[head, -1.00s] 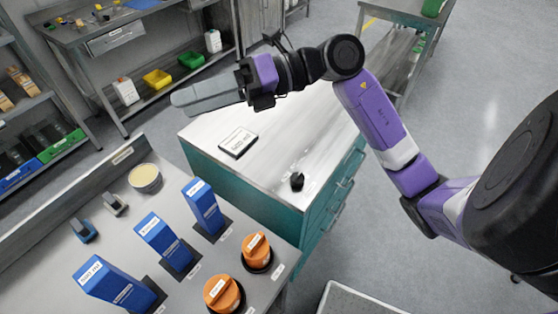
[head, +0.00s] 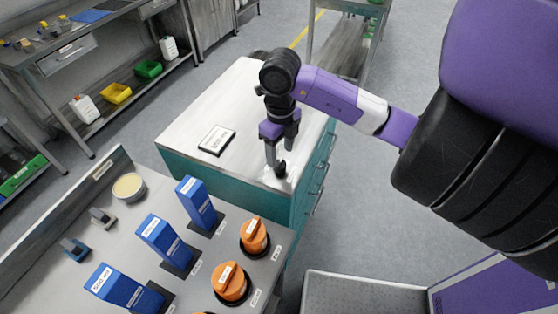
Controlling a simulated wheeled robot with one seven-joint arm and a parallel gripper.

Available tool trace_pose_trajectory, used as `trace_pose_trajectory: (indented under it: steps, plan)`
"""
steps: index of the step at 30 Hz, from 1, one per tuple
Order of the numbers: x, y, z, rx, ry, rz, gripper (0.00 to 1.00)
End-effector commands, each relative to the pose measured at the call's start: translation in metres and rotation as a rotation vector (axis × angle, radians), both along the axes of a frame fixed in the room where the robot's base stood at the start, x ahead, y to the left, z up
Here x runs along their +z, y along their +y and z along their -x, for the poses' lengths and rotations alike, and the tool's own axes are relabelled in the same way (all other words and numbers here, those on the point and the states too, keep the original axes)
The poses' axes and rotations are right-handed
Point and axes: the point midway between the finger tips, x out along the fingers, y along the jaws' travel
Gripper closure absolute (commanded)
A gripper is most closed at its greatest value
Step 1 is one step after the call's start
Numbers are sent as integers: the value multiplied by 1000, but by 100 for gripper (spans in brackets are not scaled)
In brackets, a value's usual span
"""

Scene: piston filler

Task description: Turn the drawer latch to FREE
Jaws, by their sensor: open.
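The drawer latch is a small black knob (head: 281,169) on the top of the teal drawer cabinet (head: 205,182), near its front right corner. My gripper (head: 280,160) points down over the knob with its two grey fingers apart, one on the left and one on the right of it. The fingertips are at about the knob's height; I cannot tell whether they touch it. The fingers partly hide the knob, and its marks are too small to read.
A white label plate (head: 216,140) lies on the cabinet top. In front stands a grey bench (head: 205,278) with blue upright blocks (head: 164,242) and orange knobs (head: 254,236). Drawer handles (head: 318,190) stick out on the cabinet's right side. The floor beyond is clear.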

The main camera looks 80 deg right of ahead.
Motion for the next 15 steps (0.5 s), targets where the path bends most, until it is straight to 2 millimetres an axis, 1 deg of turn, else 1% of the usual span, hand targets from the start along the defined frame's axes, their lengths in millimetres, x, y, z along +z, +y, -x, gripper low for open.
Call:
trace_pose_trajectory:
  steps: [3,6,10,15]
  plan:
    - [-18,1,0,-3,-1,-4,43]
    - [-31,0,0,-3,-1,-4,43]
    - [-42,1,-1,0,-3,-3,43]
    - [-47,0,0,1,-2,0,43]
